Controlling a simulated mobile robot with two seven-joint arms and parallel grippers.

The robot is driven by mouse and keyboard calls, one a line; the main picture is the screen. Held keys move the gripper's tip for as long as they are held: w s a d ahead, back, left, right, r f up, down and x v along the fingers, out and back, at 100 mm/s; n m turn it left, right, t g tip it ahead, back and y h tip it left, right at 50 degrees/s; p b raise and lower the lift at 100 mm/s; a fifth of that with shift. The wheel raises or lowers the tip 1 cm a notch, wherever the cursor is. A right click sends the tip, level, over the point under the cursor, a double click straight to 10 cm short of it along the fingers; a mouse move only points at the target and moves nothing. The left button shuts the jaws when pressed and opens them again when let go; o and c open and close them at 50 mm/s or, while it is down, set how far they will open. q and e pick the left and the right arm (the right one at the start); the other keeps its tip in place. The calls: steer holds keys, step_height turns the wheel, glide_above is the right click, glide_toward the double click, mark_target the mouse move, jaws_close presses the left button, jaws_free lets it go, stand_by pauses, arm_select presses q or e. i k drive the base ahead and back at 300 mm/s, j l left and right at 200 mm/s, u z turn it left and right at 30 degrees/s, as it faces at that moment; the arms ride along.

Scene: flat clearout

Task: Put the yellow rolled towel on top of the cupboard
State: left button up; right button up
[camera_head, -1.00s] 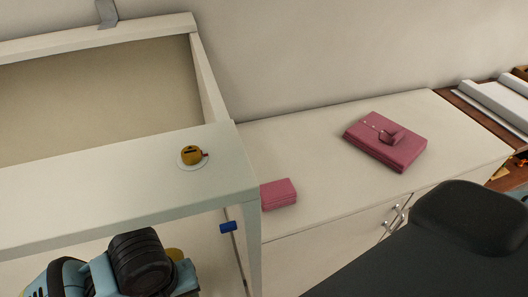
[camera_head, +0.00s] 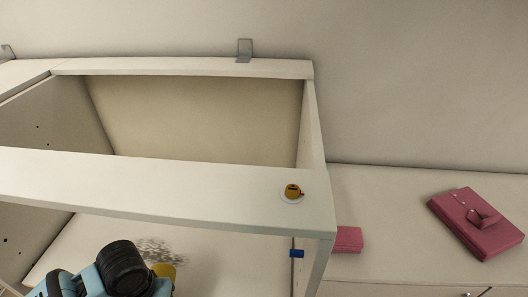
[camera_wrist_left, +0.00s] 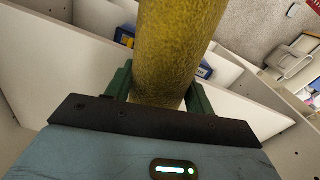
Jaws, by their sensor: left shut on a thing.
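The yellow rolled towel (camera_wrist_left: 180,45) stands between the green fingers of my left gripper (camera_wrist_left: 160,92) in the left wrist view; the gripper is shut on it. In the head view a small part of the towel (camera_head: 165,271) shows beside my left gripper (camera_head: 150,283), at the bottom left, in front of the white open frame unit; most is hidden by my wrist. A cream, low cupboard (camera_head: 385,215) stands against the wall at the right, its flat top partly bare. My right gripper is not in view.

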mark_target(421, 229)
steer(key=k+l, duration=0.3)
steer(key=l, duration=0.15)
steer(key=k+l, duration=0.45)
steer(key=l, duration=1.25)
steer(key=i+l, duration=0.15)
steer(key=l, duration=0.85)
steer(key=i+l, duration=0.15)
steer(key=i, duration=0.45)
